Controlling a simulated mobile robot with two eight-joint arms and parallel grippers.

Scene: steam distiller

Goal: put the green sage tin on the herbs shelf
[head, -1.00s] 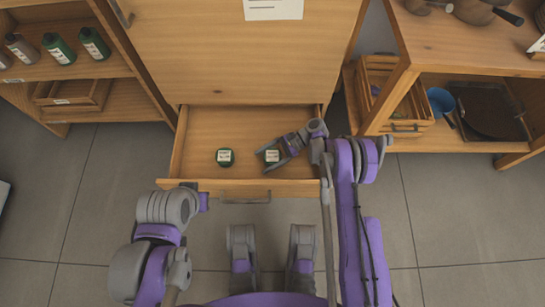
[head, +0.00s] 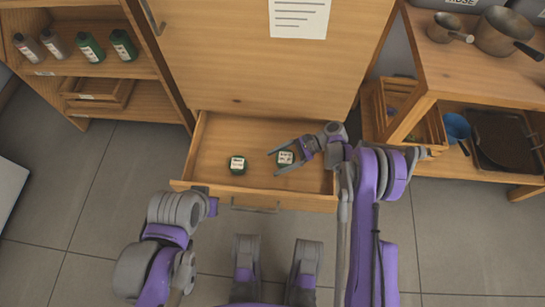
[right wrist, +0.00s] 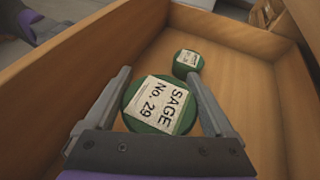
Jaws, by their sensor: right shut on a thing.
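The green sage tin (right wrist: 160,104), with a white label reading "SAGE No. 29", is in the open drawer (head: 212,152). In the head view the tin (head: 285,157) is on the right side of the drawer. My right gripper (right wrist: 159,80) is shut on it, one finger on each side. A second, similar green tin (head: 237,164) stands apart from it to the left; it also shows in the right wrist view (right wrist: 187,63), its label too small to read. My left arm is at the lower left; its gripper is not in view. No shelf label is readable as herbs.
A shelf unit at the left holds grey and green bottles (head: 91,46) above a wooden tray (head: 98,93). A tall cabinet front (head: 250,60) rises behind the drawer. At the right, a wooden bench (head: 460,75) carries pans. The floor is clear around the drawer.

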